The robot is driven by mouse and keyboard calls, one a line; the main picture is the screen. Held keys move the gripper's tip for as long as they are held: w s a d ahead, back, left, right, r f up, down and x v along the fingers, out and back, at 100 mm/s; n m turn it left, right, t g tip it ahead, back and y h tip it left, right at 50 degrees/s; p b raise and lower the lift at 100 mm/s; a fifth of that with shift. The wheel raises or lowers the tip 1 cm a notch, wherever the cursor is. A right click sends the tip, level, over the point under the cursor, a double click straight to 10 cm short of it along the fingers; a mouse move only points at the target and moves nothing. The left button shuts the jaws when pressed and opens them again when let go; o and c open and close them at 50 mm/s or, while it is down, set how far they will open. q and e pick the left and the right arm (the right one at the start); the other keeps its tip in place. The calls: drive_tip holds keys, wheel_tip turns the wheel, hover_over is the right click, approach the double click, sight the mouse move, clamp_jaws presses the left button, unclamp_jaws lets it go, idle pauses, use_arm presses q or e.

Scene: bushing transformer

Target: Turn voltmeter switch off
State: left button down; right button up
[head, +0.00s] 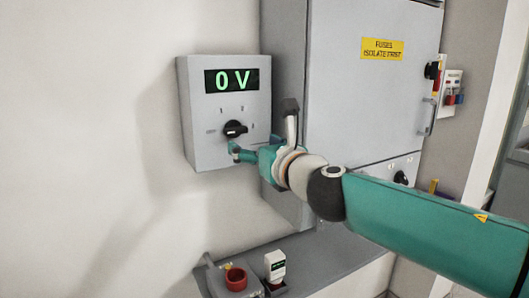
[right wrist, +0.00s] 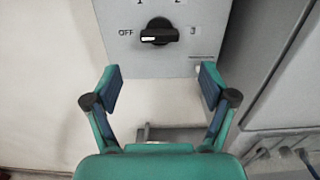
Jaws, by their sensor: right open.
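The voltmeter box (head: 197,120) is a grey panel on the wall, and its green display (head: 231,80) reads 0 V. Its black rotary switch (head: 235,129) sits below the display. In the right wrist view the switch (right wrist: 158,32) lies level between the marks OFF at left and 3 at right, with 1 and 2 above. My right gripper (head: 240,152) is just below the switch in the head view. In the right wrist view the right gripper (right wrist: 159,88) is open and empty, its fingers apart below the switch. My left gripper is not in view.
Below are a ledge (head: 325,254), a red round part (head: 236,278) and a small white handheld meter (head: 275,265). The wall at left is clear.

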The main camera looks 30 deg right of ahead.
drive_tip(key=s, duration=0.4)
drive_tip(key=shift+s, duration=0.25)
drive_tip(key=shift+f, duration=0.15)
